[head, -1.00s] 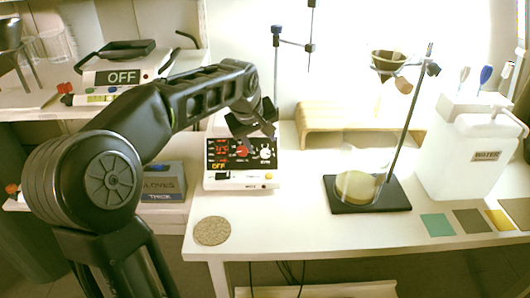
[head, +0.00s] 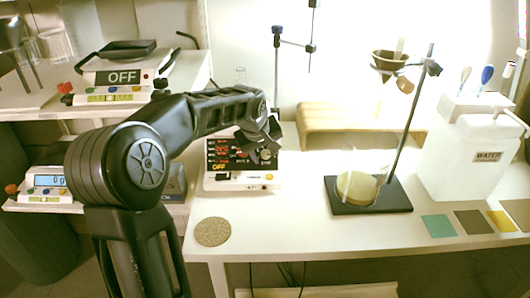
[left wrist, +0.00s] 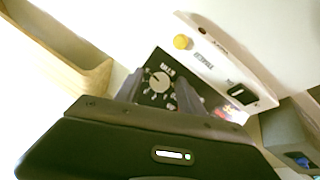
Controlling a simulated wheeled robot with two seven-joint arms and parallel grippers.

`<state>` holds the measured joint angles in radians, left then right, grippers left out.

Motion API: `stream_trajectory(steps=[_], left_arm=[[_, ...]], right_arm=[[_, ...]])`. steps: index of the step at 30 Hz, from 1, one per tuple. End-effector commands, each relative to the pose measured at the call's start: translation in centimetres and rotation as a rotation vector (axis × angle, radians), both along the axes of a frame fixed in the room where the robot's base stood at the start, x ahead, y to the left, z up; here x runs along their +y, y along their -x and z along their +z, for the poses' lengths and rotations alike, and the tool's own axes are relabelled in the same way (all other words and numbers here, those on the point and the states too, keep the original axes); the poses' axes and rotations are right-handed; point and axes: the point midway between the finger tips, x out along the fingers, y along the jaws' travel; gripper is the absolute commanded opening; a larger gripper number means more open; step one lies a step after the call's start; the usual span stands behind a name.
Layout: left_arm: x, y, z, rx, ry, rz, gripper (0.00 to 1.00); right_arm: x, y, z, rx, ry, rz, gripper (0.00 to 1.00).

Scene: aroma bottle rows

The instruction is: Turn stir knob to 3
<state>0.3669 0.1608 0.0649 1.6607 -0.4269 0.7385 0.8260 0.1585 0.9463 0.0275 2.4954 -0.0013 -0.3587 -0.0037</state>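The stirrer device (head: 213,183) stands at the table's left end, with a black panel, red digits and a yellow OFF (head: 218,167) readout. My left gripper (head: 262,148) is in front of the panel's right part and hides most of the knob area in the head view. In the left wrist view, a dark round knob (left wrist: 160,82) with a light pointer and dial marks around it shows between my two separated fingertips (left wrist: 160,93). The gripper is open. Whether a finger touches the knob I cannot tell. My right gripper is not in view.
A cork disc (head: 212,231) lies at the front left. A white water container (head: 455,170) stands at the right.

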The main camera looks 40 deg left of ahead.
Motion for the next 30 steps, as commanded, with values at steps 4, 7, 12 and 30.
stream_trajectory(steps=[4,7,12,30], left_arm=[[0.01,0.00,0.02,0.000,0.000,0.000,0.33],[0.00,0.01,0.03,0.000,0.000,0.000,0.25],[0.00,0.01,0.03,0.000,0.000,0.000,0.11],[0.03,0.04,-0.05,-0.011,0.013,0.014,0.00]], right_arm=[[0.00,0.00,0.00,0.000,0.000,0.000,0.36],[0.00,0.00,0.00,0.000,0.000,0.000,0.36],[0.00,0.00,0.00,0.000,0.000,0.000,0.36],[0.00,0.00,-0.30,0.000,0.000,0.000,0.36]])
